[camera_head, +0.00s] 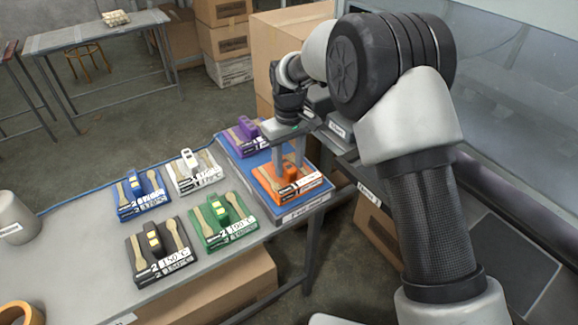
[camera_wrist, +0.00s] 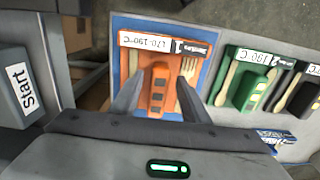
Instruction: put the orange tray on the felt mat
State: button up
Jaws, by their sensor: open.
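The orange tray (camera_head: 272,184) lies on a blue mat (camera_head: 318,193) at the right end of the grey table, near its front edge. It has a raised orange block (camera_wrist: 158,92) in its middle, a wooden fork and a temperature label. My gripper (camera_head: 288,168) comes down over the tray from above. In the wrist view, its two fingers (camera_wrist: 157,88) are open, one on each side of the block. I cannot tell whether they touch it. The purple tray (camera_head: 243,133) lies on the same blue mat, behind the orange one.
White (camera_head: 205,181), blue (camera_head: 153,201), green (camera_head: 240,228) and black (camera_head: 172,262) trays lie on the table left of the mat. A Start button box (camera_wrist: 22,90) shows in the wrist view. A grey cup (camera_head: 14,215) and orange ring (camera_head: 22,312) are at far left.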

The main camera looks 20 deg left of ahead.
aim_at(290, 167)
notch_tip(290, 167, up, 11)
jog(key=p, duration=0.2)
jog(key=s+d+r+m+t, duration=0.1)
jog(key=s+d+r+m, duration=0.15)
jog(key=d+r, duration=0.5)
jog(key=s+d+r+m+t, duration=0.1)
jog(key=s+d+r+m, duration=0.1)
jog(key=s+d+r, duration=0.5)
jog(key=s+d+f+m+t, duration=0.1)
jog(key=s+d+m+t, duration=0.2)
jog(key=s+d, duration=1.2)
jog(key=shift+s+d+f+m+t+b, duration=0.2)
jog(key=shift+d+f+m+t+b, duration=0.1)
jog(key=shift+d+m, duration=0.95)
